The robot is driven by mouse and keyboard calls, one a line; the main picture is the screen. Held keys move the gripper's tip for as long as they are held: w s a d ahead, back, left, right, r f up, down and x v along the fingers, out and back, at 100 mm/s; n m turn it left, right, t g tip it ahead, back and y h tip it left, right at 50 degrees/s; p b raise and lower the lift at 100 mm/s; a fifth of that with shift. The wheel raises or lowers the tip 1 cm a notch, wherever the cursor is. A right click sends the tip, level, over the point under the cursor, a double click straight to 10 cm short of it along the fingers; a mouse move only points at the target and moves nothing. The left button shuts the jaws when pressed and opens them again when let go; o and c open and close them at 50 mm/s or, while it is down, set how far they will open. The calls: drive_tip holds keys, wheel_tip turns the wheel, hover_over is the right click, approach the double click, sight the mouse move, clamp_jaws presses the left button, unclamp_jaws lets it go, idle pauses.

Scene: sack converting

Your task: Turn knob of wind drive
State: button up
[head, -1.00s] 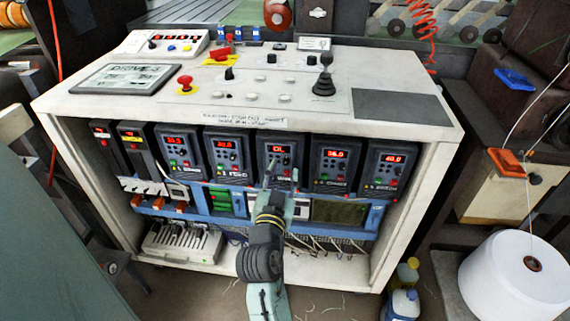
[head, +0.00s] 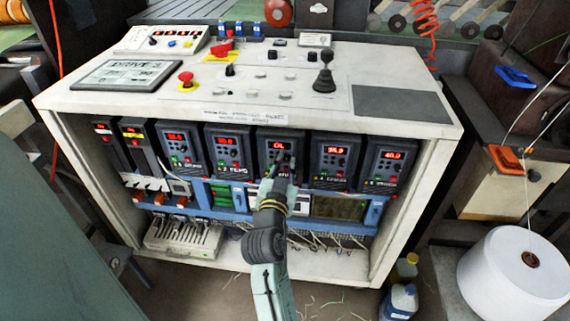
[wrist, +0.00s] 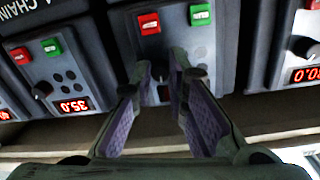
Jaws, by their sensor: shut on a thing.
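The middle drive unit (head: 262,143) in the row has a lit red display that seems to read OL; its label is mostly hidden by my arm. My gripper (head: 284,163) is at the front of this unit, below the display. In the wrist view, which shows the panel upside down, my gripper (wrist: 161,72) has its two purple-padded fingers on either side of the unit's dark knob, shut on it. The knob itself is mostly hidden between the fingertips. A red button (wrist: 149,24) and a green button (wrist: 200,15) lie just beyond the fingertips.
Similar drives stand close on both sides, the left one (head: 228,150) and the right one (head: 333,152). The white console top (head: 210,100) overhangs them. A blue rail (head: 225,213) runs below. Bottles (head: 400,300) and a white yarn cone (head: 510,280) stand at right.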

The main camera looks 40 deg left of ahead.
clamp_jaws()
drive_tip(key=n, duration=0.5)
drive_tip(key=o, duration=0.7)
unclamp_jaws()
drive_tip(key=v, duration=0.7)
drive_tip(key=shift+s+d, duration=0.1)
drive_tip(key=shift+s, duration=0.15)
